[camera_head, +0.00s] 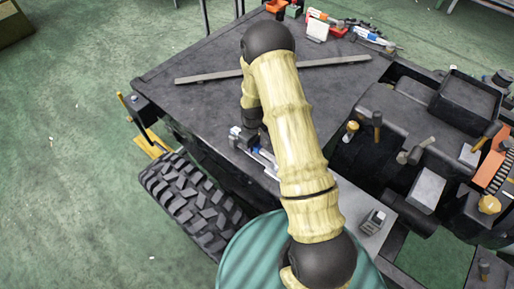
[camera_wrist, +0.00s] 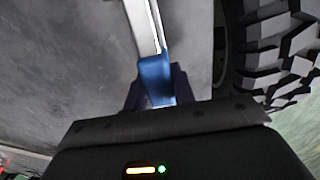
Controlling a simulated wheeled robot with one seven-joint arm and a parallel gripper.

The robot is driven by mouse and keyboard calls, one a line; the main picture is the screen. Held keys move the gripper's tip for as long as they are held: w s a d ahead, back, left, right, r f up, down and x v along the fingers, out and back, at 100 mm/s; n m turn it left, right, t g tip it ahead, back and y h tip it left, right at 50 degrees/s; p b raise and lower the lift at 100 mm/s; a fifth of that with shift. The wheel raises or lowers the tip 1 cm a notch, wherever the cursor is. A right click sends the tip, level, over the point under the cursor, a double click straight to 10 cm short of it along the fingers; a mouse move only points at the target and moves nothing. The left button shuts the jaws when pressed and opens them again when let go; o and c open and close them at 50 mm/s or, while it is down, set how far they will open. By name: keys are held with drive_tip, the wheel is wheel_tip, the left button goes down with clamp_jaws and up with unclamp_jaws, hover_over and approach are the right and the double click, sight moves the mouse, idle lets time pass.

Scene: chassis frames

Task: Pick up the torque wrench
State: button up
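The torque wrench (camera_wrist: 155,75) has a blue handle and a long pale metal shaft. In the wrist view, its shaft runs up and out of the top of the picture. My gripper (camera_wrist: 155,84) has a dark finger on each side of the blue handle. The handle fills the narrow gap between the fingers, so the gripper looks shut on it. In the head view, the wrench (camera_head: 265,157) lies at or just above the near left edge of the dark table, partly hidden by my arm. The fingertips are hidden there.
The dark table (camera_head: 200,95) bears a long flat metal bar (camera_head: 215,76) and, at the far end, several tools (camera_head: 370,36). A large tyre (camera_head: 190,200) stands by its near left side. Black machinery (camera_head: 440,150) is on the right. A green round top (camera_head: 250,255) is in front.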

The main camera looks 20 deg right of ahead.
clamp_jaws()
drive_tip(key=shift+r, duration=0.1)
drive_tip(key=shift+r, duration=0.15)
wheel_tip(320, 180, up, 10)
drive_tip(key=shift+f+b, duration=0.15)
drive_tip(key=shift+b, duration=0.5)
